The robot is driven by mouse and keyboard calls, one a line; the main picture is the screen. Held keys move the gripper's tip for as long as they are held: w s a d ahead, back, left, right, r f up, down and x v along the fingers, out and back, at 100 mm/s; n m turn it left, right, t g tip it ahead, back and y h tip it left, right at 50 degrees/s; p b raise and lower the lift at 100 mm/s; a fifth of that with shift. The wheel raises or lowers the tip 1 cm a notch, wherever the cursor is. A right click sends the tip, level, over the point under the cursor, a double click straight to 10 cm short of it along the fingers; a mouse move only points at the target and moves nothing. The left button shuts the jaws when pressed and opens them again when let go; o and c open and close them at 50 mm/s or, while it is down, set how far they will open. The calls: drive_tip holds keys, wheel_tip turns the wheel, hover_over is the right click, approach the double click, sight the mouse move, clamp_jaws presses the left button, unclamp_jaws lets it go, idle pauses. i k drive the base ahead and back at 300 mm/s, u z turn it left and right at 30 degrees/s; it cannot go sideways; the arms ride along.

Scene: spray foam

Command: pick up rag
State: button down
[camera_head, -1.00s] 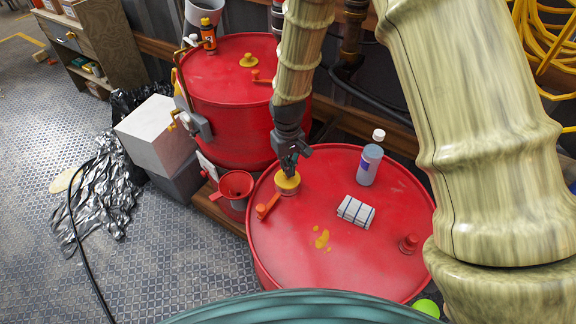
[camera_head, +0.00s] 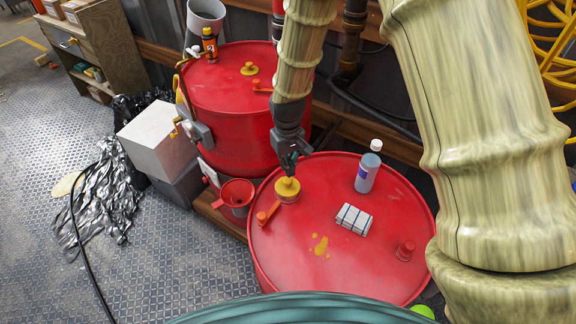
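The rag (camera_head: 354,219) is a folded white cloth with dark stripes. It lies flat on the lid of the front red drum (camera_head: 300,258), right of a yellow stain. My gripper (camera_head: 289,168) is dark and points down over the left back part of this lid, just above or behind the yellow cap (camera_head: 287,188). The gripper is left of the rag and apart from it. Its fingers are small and dark, so I cannot tell how far they are open or whether they touch the cap.
A bottle with a white cap (camera_head: 368,168) stands behind the rag. A red bung (camera_head: 405,250) and an orange-red handle (camera_head: 267,214) stick up from the lid. A second red drum (camera_head: 233,90) stands behind, with a red funnel (camera_head: 237,193) beside the front drum.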

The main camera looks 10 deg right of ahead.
sight(354, 218)
drive_tip(key=k, duration=1.5)
